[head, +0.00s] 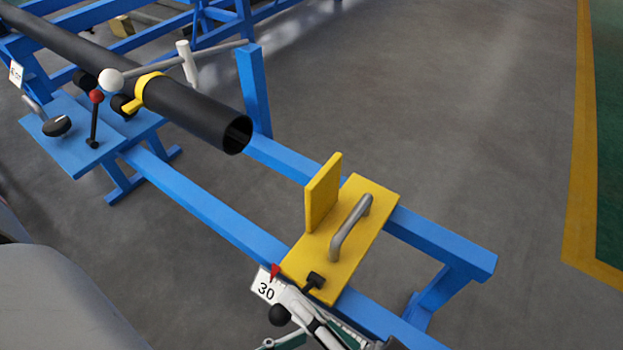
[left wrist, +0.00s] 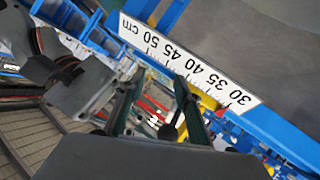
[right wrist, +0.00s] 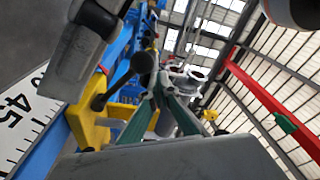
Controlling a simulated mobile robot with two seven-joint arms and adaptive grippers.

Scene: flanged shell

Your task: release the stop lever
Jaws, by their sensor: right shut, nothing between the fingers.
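The yellow stop carriage (head: 345,245) sits across the blue rails, with an upright yellow plate and a grey bar handle. Its stop lever has a black ball knob (head: 279,314) and a dark pivot on the carriage's near edge. My right gripper (head: 268,342) is low in the head view, close to the knob. In the right wrist view its fingers (right wrist: 161,88) are shut and empty, beside the knob (right wrist: 145,62); contact is unclear.
A dark pipe (head: 180,108) lies on the blue frame at upper left, under a yellow clamp with a white-balled handle. A red-knobbed lever (head: 95,120) stands left of it. A scale strip (left wrist: 185,65) runs along the rail. Floor to the right is clear.

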